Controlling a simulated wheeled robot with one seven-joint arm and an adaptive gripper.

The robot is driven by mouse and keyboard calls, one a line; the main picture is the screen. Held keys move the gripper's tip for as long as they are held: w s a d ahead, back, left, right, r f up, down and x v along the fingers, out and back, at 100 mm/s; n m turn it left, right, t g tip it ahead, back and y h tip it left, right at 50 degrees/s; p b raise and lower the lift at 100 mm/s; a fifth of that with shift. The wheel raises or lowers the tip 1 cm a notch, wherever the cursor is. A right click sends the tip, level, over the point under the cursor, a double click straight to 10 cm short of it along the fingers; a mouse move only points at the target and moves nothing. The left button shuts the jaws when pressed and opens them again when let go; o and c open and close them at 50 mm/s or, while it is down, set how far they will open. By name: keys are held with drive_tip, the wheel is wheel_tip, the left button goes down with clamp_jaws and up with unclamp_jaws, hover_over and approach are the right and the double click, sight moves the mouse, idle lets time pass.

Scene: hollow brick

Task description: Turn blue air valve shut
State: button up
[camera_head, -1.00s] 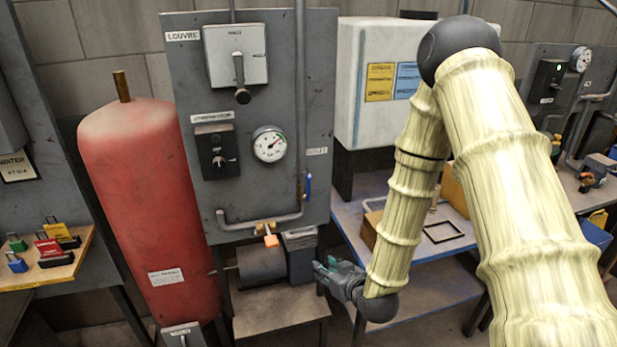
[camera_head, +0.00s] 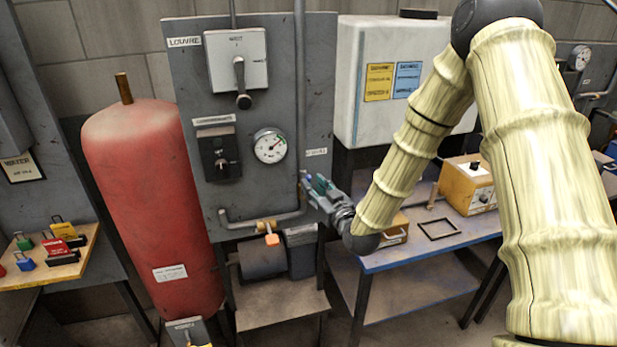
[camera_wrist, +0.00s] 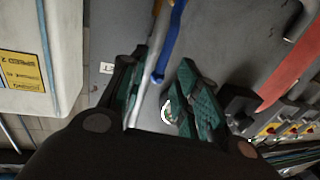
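The blue air valve lever (camera_wrist: 169,45) shows in the wrist view, lying along the grey pipe (camera_wrist: 149,95) and parallel to it. My gripper (camera_wrist: 162,68) is open, and the lever lies between its two green-padded fingers as seen from the wrist. I cannot tell whether either finger touches it. In the head view my gripper (camera_head: 314,186) is at the lower right edge of the grey panel (camera_head: 270,95), by the pipe, and mostly hides the valve there.
A dial gauge (camera_head: 269,146) and a black switch (camera_head: 219,153) are on the panel. A red tank (camera_head: 152,200) stands left. A blue-topped bench (camera_head: 420,250) and a white tank (camera_head: 350,85) are right.

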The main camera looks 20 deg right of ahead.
drive_tip(key=shift+w+a+p, duration=0.2)
drive_tip(key=shift+w+p, duration=0.1)
drive_tip(key=shift+w, duration=0.7)
drive_tip(key=shift+w+a+p, duration=0.2)
drive_tip(key=shift+w+p, duration=0.1)
drive_tip(key=shift+w, duration=0.65)
clamp_jaws()
